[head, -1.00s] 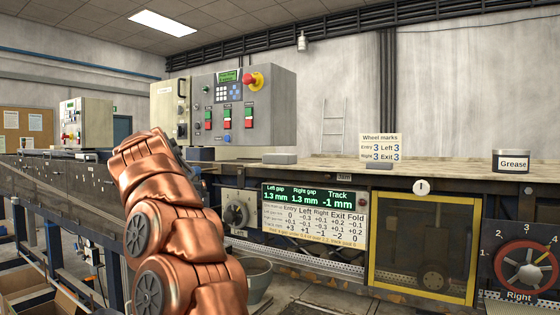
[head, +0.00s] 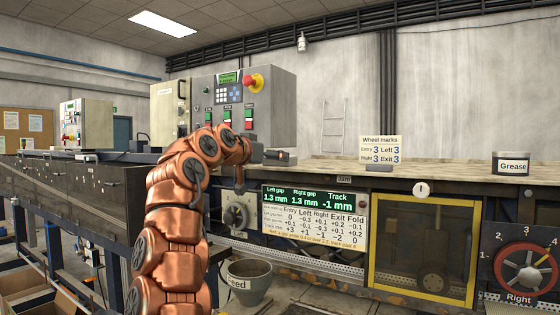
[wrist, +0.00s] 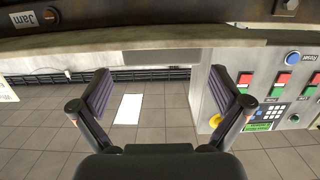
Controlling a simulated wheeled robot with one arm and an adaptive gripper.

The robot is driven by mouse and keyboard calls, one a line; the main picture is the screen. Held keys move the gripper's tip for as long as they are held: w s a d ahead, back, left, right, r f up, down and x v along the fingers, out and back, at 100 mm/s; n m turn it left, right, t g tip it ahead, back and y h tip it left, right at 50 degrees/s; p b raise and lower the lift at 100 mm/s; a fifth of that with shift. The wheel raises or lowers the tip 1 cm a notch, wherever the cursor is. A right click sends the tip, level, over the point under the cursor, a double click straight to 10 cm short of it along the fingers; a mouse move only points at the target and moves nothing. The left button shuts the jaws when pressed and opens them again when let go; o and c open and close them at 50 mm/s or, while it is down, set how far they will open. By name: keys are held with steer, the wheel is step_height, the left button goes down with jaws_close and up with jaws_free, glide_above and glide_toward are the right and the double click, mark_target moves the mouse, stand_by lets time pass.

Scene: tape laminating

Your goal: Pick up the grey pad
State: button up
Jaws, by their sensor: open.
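A light grey pad (wrist: 148,57) shows in the wrist view, whose picture is upside down. It lies on the worktop (wrist: 70,47) beyond my fingertips, between the two fingers and a little left of centre. My gripper (wrist: 160,72) is open and empty, with the fingers wide apart. The exact gap between fingers and pad cannot be told.
The control box (head: 243,105) with its red stop button stands left of the pad, near one finger in the wrist view. A wheel marks card (head: 380,150) and a grease tin (head: 511,163) stand to the right. The worktop between pad and card looks clear.

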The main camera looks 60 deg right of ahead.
steer(key=d+p, duration=0.2)
steer(key=d, duration=0.1)
steer(key=d+p, duration=0.1)
steer(key=d, duration=0.1)
steer(key=shift+w+d+f, duration=0.2)
steer(key=shift+d+f, duration=0.05)
steer(key=shift+f, duration=0.1)
steer(key=shift+w+d+f, duration=0.1)
steer(key=shift+d+f, duration=0.15)
steer(key=shift+d, duration=0.15)
steer(key=shift+c, duration=0.2)
steer(key=c, duration=0.7)
